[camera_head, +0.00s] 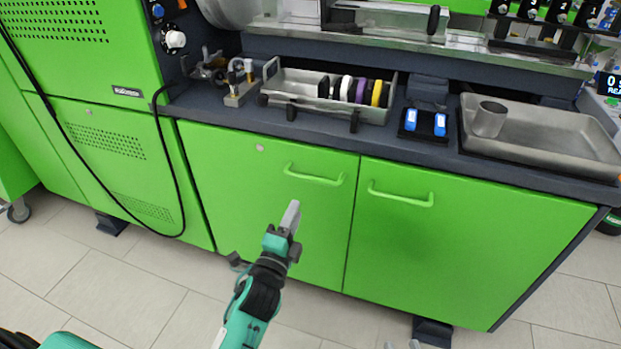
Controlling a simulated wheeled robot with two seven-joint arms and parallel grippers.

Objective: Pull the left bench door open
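The left bench door (225,190) is a flat green panel below the dark worktop and looks shut, flush with its neighbour. Its green bar handle (313,178) is near the top right corner. My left gripper (292,214) is in front of this door, below and slightly left of the handle in the picture. It appears apart from the handle. Its fingers are seen edge-on and overlap, so their gap is hidden. Only small grey tips of what seems to be my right gripper (402,345) show at the bottom edge.
The right bench door (470,240), also shut, has its handle (400,195) close by. The worktop holds a metal tray (290,88) with coloured discs and a larger tray (540,135) with a cup. A black cable (165,150) hangs at left. The tiled floor ahead is clear.

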